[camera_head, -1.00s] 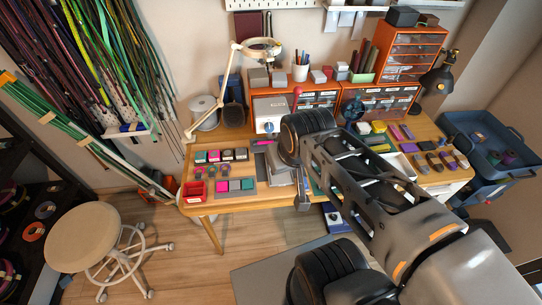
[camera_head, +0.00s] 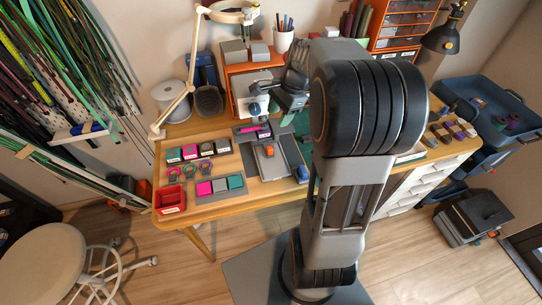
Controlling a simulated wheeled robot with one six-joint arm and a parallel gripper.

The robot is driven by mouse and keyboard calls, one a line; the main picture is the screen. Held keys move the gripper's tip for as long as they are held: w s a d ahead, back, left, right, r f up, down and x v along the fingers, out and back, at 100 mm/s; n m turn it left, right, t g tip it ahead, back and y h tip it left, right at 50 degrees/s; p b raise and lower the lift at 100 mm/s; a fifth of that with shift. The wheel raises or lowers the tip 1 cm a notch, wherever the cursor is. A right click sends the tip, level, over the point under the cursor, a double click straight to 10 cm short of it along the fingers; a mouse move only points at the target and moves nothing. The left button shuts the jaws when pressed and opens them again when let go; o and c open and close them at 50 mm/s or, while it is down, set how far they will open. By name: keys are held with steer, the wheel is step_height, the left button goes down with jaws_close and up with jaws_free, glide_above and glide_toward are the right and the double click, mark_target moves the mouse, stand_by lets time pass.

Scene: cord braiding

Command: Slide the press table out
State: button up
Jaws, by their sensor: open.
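A grey flat slide with a small orange piece on it, which looks like the press table (camera_head: 270,174), lies on the wooden worktable in front of the press. My gripper (camera_head: 264,94) is open, by the upper right of the press face, above and behind the slide. Its fingertips are small and dark here, and I cannot tell whether they touch anything. My arm hides the area to the right.
A red bin (camera_head: 171,200) and trays of coloured pieces (camera_head: 220,187) sit at the left of the table. A lamp (camera_head: 178,103) arches over the back. A stool (camera_head: 42,259) stands at the left, a blue cart (camera_head: 490,105) at the right. Floor in front is partly clear.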

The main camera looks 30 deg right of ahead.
mark_target(271, 147)
steer(key=w+d+f+m+y+b, duration=0.1)
steer(key=w+d+f+m+b, duration=0.15)
steer(key=d+f, duration=0.2)
steer(key=shift+m, duration=0.55)
steer(key=x, duration=1.4)
steer(key=shift+s+a+f, duration=0.25)
steer(key=shift+s+a, duration=0.1)
steer(key=shift+a, duration=0.05)
jaws_close()
